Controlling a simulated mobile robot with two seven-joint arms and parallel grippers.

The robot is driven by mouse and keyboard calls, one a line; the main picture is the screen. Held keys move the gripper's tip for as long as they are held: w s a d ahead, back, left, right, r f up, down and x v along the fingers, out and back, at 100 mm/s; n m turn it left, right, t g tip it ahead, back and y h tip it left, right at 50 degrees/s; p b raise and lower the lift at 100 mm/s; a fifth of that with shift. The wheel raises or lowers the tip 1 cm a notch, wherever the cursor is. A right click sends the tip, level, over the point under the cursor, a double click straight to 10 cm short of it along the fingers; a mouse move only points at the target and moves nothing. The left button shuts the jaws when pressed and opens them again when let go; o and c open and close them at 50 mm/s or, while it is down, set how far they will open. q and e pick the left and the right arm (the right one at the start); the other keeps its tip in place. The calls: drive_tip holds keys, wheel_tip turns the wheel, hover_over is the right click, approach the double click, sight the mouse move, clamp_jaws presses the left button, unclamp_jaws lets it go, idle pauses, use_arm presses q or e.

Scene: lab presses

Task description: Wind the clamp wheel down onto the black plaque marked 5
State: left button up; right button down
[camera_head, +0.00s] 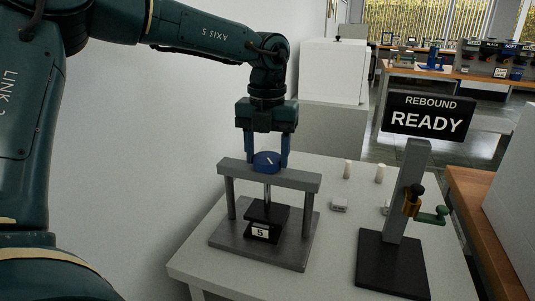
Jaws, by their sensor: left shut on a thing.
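The clamp press is a grey frame (298,181) standing on a pale table. Its blue clamp wheel (266,161) sits on top of the crossbar, with a white mark on its upper face. A screw runs down from the wheel to a dark pressing plate (266,213). Below it is the black plaque (261,233) with a white label reading 5. I cannot tell whether the plate touches the plaque. My left gripper (266,154) points straight down from above, its blue fingers shut on the wheel from either side. My right gripper is not in view.
Right of the press stands a rebound tester (416,190) with a black base and a sign (427,115) reading REBOUND READY. Small white pieces (348,169) stand on the table (330,270). A white cabinet (333,70) is behind, and a white wall is at left.

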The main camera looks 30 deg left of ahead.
use_arm(q)
drive_tip(key=m, duration=0.4)
drive_tip(key=shift+m, duration=0.3)
drive_tip(key=m, duration=0.3)
drive_tip(key=shift+a+m, duration=0.1)
drive_tip(key=shift+m, duration=0.3)
drive_tip(key=m, duration=0.3)
drive_tip(key=shift+m, duration=0.3)
drive_tip(key=m+p, duration=0.1)
drive_tip(key=m, duration=0.3)
drive_tip(key=shift+w+a+m, duration=0.1)
drive_tip(key=shift+m, duration=0.2)
drive_tip(key=m, duration=0.4)
drive_tip(key=shift+r+p, duration=0.1)
drive_tip(key=shift+p, duration=0.25)
drive_tip(key=m, duration=0.4)
drive_tip(key=shift+w, duration=0.1)
drive_tip(key=m+p, duration=0.1)
drive_tip(key=m, duration=0.4)
drive_tip(key=shift+w, duration=0.1)
drive_tip(key=shift+m, duration=1.4)
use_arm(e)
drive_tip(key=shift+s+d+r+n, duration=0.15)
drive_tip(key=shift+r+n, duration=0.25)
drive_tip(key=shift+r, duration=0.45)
